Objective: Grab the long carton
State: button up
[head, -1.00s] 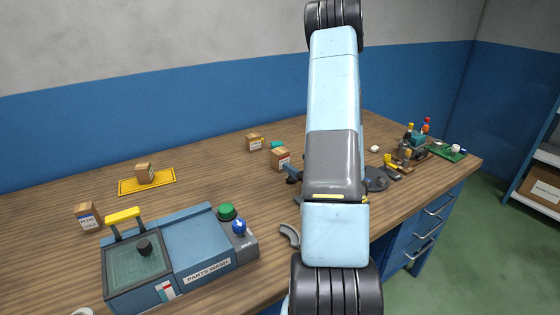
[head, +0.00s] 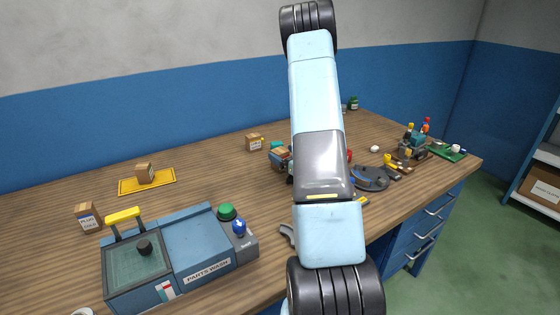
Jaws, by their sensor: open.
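Several small brown cartons stand on the wooden bench (head: 190,190); I cannot tell which is the long one. One carton (head: 145,173) sits on a yellow mat, and a labelled carton (head: 88,217) stands at the left. Another carton (head: 254,142) stands near the back. A further carton (head: 279,159) is beside my arm and partly covered by it, with dark parts close by that I cannot make out. My pale blue arm rises through the middle of the view. My gripper does not show clearly; it seems hidden behind the arm.
A blue parts washer (head: 190,245) with a yellow handle, a green button and a blue knob stands at front left. A dark round base (head: 370,178), small tools and coloured bottles are at the right.

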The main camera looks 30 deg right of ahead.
aim_at(277, 149)
jog(key=w, duration=0.4)
jog(key=shift+w+a+r, duration=0.1)
jog(key=shift+w+a, duration=0.05)
jog(key=shift+a, duration=0.15)
jog(key=shift+c, duration=0.2)
jog(key=c, duration=1.1)
jog(key=shift+c, duration=0.2)
